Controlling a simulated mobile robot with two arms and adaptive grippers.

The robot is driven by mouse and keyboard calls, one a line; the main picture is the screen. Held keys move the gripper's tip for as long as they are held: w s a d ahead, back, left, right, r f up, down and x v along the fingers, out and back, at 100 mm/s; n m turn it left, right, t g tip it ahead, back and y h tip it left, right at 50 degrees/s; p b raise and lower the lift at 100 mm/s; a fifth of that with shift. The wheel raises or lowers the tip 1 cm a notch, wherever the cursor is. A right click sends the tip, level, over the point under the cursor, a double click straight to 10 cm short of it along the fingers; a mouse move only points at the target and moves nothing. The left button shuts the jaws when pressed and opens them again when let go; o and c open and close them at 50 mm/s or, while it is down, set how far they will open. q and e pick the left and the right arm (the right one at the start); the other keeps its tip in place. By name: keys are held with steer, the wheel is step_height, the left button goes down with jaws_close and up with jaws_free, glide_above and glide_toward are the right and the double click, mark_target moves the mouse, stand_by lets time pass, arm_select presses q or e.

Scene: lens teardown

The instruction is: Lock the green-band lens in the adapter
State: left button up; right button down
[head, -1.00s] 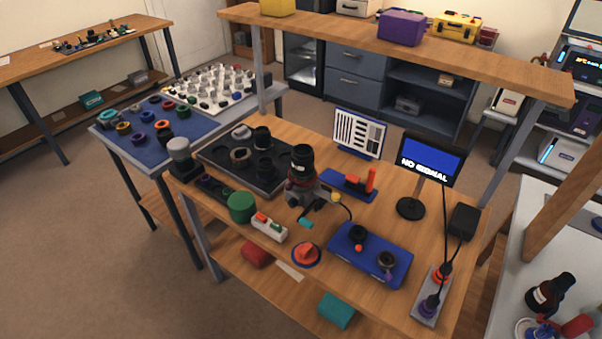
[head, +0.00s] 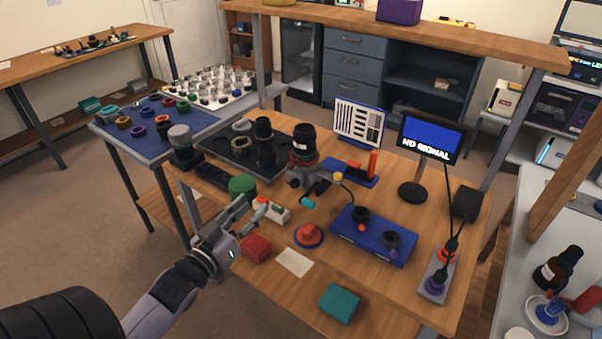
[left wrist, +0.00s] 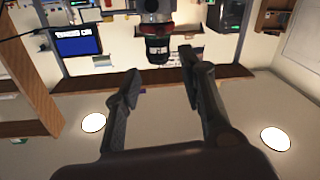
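A black lens (head: 304,140) stands upright on a grey adapter mount (head: 300,172) with a red ring between them, in the middle of the bench. It also shows upside down in the left wrist view (left wrist: 157,48). I cannot make out a green band on it. Other dark lenses (head: 265,157) stand in the black tray (head: 222,165). My right gripper is not in view.
A red-and-white block (head: 271,210), a red knob on a blue disc (head: 309,235) and a blue fixture box (head: 374,240) stand along the front. A "no signal" monitor (head: 431,137) stands behind right. A raised shelf (head: 440,35) spans the back.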

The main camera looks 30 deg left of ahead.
mark_target(289, 168)
arm_select(q)
steer(key=w, duration=0.5)
steer(key=w+p, duration=0.1)
steer(key=w, duration=0.9)
steer(key=shift+w+a+p, duration=0.25)
steer(key=shift+a+p, duration=0.05)
steer(key=shift+p, duration=0.05)
steer(key=shift+w+f, duration=0.1)
steer(key=shift+w, duration=0.65)
jaws_close()
